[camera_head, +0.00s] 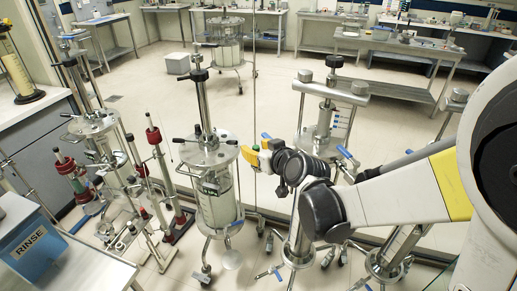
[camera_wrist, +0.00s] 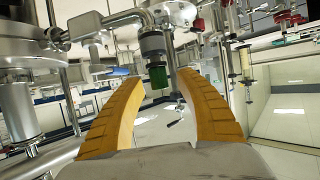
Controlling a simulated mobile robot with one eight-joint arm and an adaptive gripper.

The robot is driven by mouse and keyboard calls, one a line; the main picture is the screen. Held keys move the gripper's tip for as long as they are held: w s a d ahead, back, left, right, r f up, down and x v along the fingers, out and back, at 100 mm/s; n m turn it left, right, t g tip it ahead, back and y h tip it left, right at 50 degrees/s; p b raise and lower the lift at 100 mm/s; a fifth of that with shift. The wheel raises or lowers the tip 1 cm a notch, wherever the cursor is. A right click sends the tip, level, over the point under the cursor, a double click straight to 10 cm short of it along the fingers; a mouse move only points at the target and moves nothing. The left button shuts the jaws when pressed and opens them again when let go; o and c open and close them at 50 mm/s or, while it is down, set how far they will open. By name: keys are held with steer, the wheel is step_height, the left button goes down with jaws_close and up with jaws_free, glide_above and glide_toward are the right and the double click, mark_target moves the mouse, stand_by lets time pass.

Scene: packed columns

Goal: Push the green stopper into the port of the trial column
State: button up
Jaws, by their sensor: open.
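In the wrist view, a dark green stopper (camera_wrist: 157,77) sits at the lower end of a grey, upright fitting (camera_wrist: 152,42) under a metal pipe. It appears between and beyond the fingertips; I cannot tell the exact gap. My gripper (camera_wrist: 150,85) has yellow fingers spread apart with nothing clasped between them. In the head view, my gripper (camera_head: 257,147) is just right of a clear-walled column (camera_head: 216,207) with a metal lid and a dark green label (camera_head: 209,188). This may be the trial column; the label is too small to read. I cannot make out its port.
A red-topped stand (camera_head: 160,165) and another column (camera_head: 95,125) stand at the left. A column with a tall press (camera_head: 325,115) stands behind my arm. A blue RINSE box (camera_head: 36,245) is at lower left. Open floor (camera_head: 130,65) lies behind.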

steer(key=v, duration=1.2)
steer(key=s+d+f+m+g+h+b, duration=0.1)
steer(key=s+d+f+m+g+h, duration=0.1)
steer(key=s+d, duration=0.4)
steer(key=s+d+f+m+g+h+b, duration=0.2)
steer(key=s+d+f, duration=0.3)
steer(key=s, duration=0.6)
steer(key=shift+d+f+m+g+h, duration=0.15)
steer(key=shift+d+m+g+h, duration=0.35)
steer(key=shift+d+g+h, duration=0.55)
